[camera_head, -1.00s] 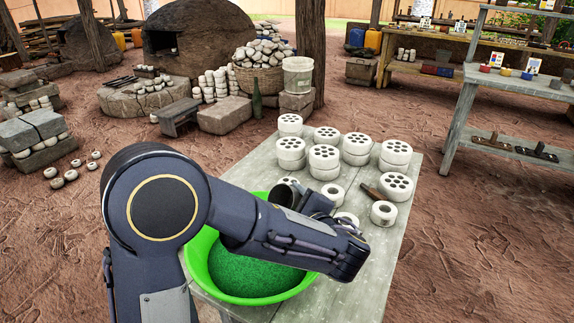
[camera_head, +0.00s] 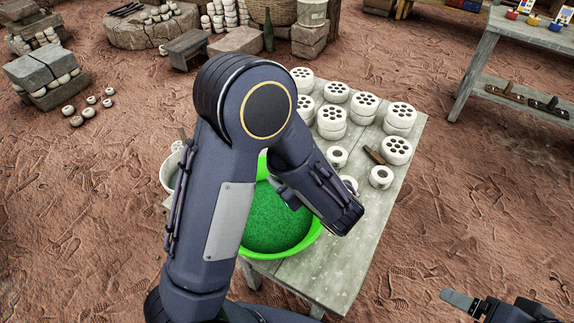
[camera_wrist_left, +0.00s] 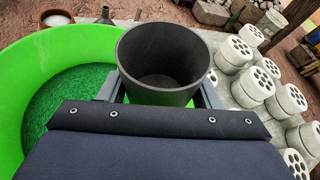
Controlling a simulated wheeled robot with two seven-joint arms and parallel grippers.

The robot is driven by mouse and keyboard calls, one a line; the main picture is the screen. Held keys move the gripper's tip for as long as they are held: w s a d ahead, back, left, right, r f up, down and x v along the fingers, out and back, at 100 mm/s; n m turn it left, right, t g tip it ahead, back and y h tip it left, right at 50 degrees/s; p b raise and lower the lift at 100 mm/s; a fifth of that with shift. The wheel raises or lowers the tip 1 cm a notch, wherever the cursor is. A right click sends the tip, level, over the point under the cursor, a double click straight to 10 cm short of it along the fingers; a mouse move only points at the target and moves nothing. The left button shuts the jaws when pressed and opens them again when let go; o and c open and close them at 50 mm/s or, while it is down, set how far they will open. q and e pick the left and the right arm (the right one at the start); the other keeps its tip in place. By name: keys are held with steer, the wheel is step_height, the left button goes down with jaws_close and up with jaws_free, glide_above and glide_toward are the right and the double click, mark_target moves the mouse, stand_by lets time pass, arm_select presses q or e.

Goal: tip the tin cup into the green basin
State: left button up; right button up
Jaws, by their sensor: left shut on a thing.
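The dark grey tin cup (camera_wrist_left: 163,62) shows in the left wrist view, its open mouth toward the camera and its inside dark. My left gripper (camera_wrist_left: 160,92) is shut on it, one finger on each side. In the head view my left arm hides the cup; part of my left gripper (camera_head: 284,192) shows over the basin. The green basin (camera_head: 306,246) holds speckled green contents and stands on the table. In the wrist view the basin (camera_wrist_left: 22,75) lies left of and under the cup. My right gripper (camera_head: 478,302) is partly in view at the lower right, its opening unclear.
The grey wooden table (camera_head: 345,268) carries several white perforated cylinders (camera_head: 397,150) and white rings (camera_head: 381,177) right of and behind the basin. A brown tool (camera_head: 373,155) lies among them. A pale bucket (camera_head: 170,170) stands left of my arm. The table's front right is clear.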

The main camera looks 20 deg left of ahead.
arm_select(q)
steer(key=shift+s+a+r+m+g+p, duration=0.15)
steer(key=shift+r+m+g+p, duration=0.2)
steer(key=shift+r+p, duration=0.6)
steer(key=shift+s+r+m+g+p, duration=0.15)
steer(key=shift+r+m+p, duration=0.3)
steer(key=shift+p, duration=0.95)
steer(key=shift+s+r+y+p, duration=0.15)
steer(key=shift+y+p, duration=0.25)
steer(key=shift+p, duration=0.3)
steer(key=shift+m, duration=0.3)
